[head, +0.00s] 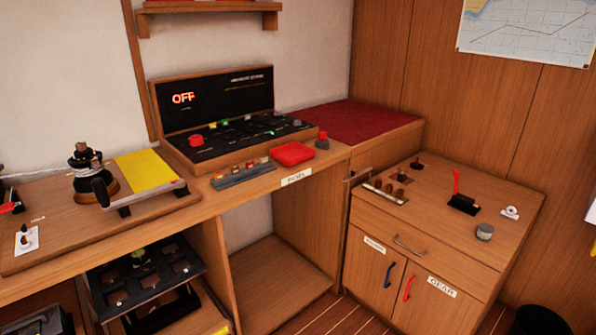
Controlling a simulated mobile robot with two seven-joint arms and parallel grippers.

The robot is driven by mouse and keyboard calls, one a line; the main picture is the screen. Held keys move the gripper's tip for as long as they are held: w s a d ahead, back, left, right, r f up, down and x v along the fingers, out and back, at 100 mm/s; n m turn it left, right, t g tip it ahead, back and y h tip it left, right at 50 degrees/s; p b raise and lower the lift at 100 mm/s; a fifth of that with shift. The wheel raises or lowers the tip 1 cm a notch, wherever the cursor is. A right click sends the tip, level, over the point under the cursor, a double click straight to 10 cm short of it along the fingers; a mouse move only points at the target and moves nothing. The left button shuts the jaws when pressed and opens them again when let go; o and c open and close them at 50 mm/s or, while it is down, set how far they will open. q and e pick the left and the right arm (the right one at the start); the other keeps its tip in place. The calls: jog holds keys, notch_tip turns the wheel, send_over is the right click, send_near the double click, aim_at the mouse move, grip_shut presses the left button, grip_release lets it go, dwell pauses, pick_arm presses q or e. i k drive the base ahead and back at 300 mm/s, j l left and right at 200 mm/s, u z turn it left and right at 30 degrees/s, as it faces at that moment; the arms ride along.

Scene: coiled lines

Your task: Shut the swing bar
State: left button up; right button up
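A small grey metal bar (357,175), which may be the swing bar, is at the left top edge of the right-hand cabinet (480,250), by the end of the desk. It is too small to tell whether it is open or shut. Neither of my grippers is in the head view.
The desk (215,195) carries a control panel (230,110) reading OFF, a red box (292,153) and a yellow-topped board (146,174). A red-handled lever (457,185) and a grey knob (485,232) stand on the cabinet. The space under the desk is open.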

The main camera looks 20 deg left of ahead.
aim_at(353, 174)
jog(key=u, duration=0.85)
jog(key=i+l+u, duration=0.25)
jog(key=u, duration=0.2)
jog(key=i+l+u, duration=0.2)
jog(key=l+u, duration=0.15)
jog(key=u, duration=0.15)
jog(key=i+l+u, duration=0.15)
jog(key=l, duration=0.3)
jog(key=i+l+u, duration=0.2)
jog(key=l, duration=0.25)
jog(key=k+j, duration=0.05)
jog(key=k, duration=0.05)
